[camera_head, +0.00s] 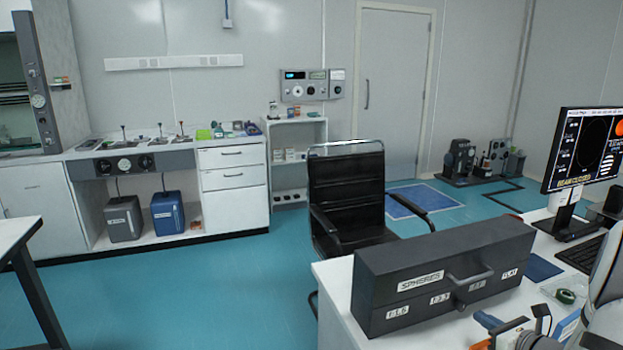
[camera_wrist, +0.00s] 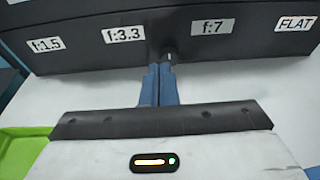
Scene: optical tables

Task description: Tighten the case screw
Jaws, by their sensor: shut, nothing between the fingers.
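The case is a long dark box (camera_head: 400,270) labelled SPHERES, lying on the white desk with a handle on its front. Its front face (camera_wrist: 255,45) fills the top of the wrist view, with labels f:1.5, f:3.3, f:7 and FLAT. A small dark screw (camera_wrist: 170,54) shows at the lower front, between f:3.3 and f:7. My gripper (camera_wrist: 161,70) has its blue fingers together, pointing at the screw, their tips close beside or touching it; contact is unclear. In the head view my gripper (camera_head: 482,315) is in front of the case, partly cut off below.
A monitor (camera_head: 590,150) and keyboard (camera_head: 580,255) stand right of the case. A green object (camera_wrist: 20,150) is at lower left in the wrist view. A black chair (camera_head: 348,190) stands behind the desk. Open floor (camera_head: 220,285) lies to the left.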

